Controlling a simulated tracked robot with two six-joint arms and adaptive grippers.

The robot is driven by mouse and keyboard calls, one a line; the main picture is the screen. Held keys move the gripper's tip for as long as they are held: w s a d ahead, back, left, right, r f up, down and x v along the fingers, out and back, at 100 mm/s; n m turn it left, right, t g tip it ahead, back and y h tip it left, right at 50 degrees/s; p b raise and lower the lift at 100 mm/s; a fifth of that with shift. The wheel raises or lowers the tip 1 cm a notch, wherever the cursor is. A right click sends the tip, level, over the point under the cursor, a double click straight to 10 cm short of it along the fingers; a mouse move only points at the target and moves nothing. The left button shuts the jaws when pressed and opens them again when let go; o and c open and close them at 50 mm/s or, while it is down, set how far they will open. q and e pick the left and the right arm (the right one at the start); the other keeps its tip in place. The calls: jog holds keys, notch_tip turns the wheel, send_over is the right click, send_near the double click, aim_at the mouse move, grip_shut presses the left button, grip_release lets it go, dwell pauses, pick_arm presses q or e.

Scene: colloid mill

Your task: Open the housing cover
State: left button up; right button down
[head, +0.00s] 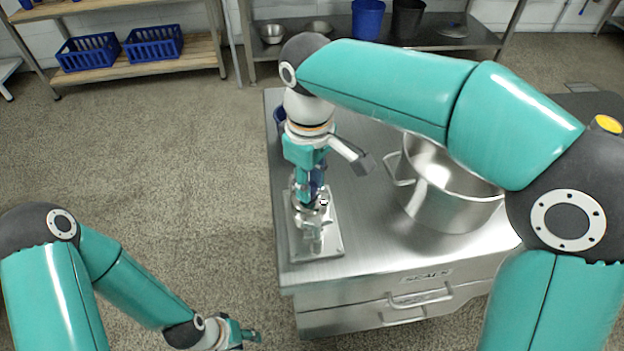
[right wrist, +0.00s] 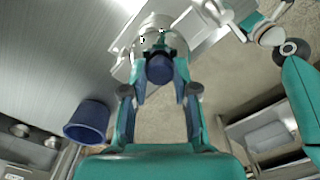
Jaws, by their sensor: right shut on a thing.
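The colloid mill (head: 309,232) is a small shiny metal machine on a flat steel base plate (head: 330,240) at the table's left front corner. My right gripper (head: 312,190) reaches down onto its top from above. In the right wrist view, my right gripper (right wrist: 163,84) has its two fingertips on either side of a dark blue round knob (right wrist: 161,69), shut on it. The metal mill housing (right wrist: 152,35) shows just beyond the knob. The fingers and arm partly hide the cover. My left gripper (head: 241,336) hangs low over the floor, away from the table, with its jaw state unclear.
A large steel pot (head: 445,185) stands right of the mill on the steel table (head: 375,255). A blue cup (right wrist: 89,120) stands behind the mill. Shelves with blue crates (head: 88,52) are at the back. The floor at left is clear.

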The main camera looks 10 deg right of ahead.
jog(key=shift+r, duration=0.1)
jog(key=shift+p, duration=0.35)
jog(key=r+g+p, duration=0.1)
jog(key=p, duration=0.5)
jog(key=w+r+g+p, duration=0.1)
jog(key=g+p, duration=0.1)
jog(key=p, duration=0.3)
jog(key=shift+w+r+p, duration=0.15)
jog(key=shift+w+p, duration=0.15)
jog(key=shift+p, duration=0.1)
jog(key=w+g+p, duration=0.2)
jog(key=g+p, duration=0.1)
jog(key=p, duration=0.6)
jog(key=shift+r, duration=0.1)
jog(key=shift+w+g+p, duration=0.3)
jog(key=shift+g+p, duration=0.2)
jog(key=shift+p, duration=0.65)
jog(key=shift+f, duration=0.2)
